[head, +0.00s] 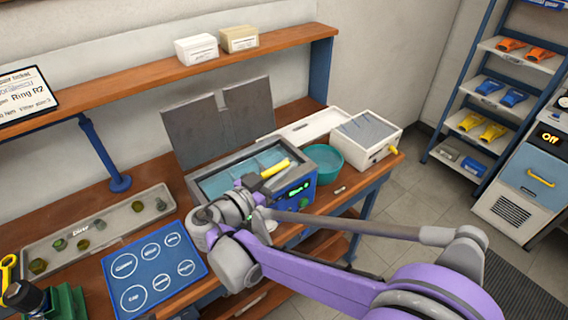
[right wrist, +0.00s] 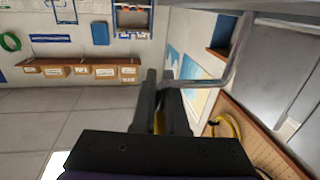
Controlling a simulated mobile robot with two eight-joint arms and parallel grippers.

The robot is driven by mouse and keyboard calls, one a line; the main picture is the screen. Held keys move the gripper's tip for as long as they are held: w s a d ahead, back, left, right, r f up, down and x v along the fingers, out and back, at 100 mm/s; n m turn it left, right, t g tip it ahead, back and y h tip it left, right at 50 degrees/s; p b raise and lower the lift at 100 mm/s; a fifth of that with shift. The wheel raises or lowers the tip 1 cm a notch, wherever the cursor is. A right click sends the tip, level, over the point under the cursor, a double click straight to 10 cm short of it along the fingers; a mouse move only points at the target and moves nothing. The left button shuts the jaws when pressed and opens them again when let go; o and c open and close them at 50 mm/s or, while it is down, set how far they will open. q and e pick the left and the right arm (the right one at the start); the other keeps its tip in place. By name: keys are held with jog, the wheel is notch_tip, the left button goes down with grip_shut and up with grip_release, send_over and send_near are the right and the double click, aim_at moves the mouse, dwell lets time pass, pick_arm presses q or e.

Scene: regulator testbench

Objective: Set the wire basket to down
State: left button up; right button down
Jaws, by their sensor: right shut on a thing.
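The wire basket's yellow handle grip (head: 275,169) shows above the front rim of the blue tank unit in the head view. My right gripper (head: 256,184) is at this handle and shut on it. In the right wrist view, the two dark fingers (right wrist: 160,98) close around a bit of yellow (right wrist: 158,122), and a grey metal bar (right wrist: 218,82) runs from there to the upper right. The tank unit (head: 300,194) has green lights on its front and raised grey lids (head: 196,132). The basket's mesh cannot be made out clearly.
A teal bowl (head: 324,160) and a white box with a grey top (head: 366,134) stand right of the tank. A blue mat with circles (head: 152,272) and a long tray of small parts (head: 62,270) lie to the left. A wooden shelf (head: 130,82) runs above the bench.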

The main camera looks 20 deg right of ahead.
pick_arm(q)
jog(key=f, duration=0.1)
jog(key=s+f+b, duration=0.1)
jog(key=f, duration=0.1)
jog(key=shift+f+b, duration=0.1)
jog(key=shift+b, duration=0.2)
pick_arm(e)
notch_tip(320, 180, down, 5)
jog(key=c, duration=1)
grip_release()
jog(key=shift+s, duration=0.1)
pick_arm(q)
jog(key=shift+s, duration=0.1)
pick_arm(e)
jog(key=shift+o, duration=0.2)
pick_arm(q)
jog(key=shift+s+f+b, duration=0.15)
jog(key=shift+f+b, duration=0.4)
jog(key=shift+f, duration=0.1)
pick_arm(e)
jog(key=v, duration=1.1)
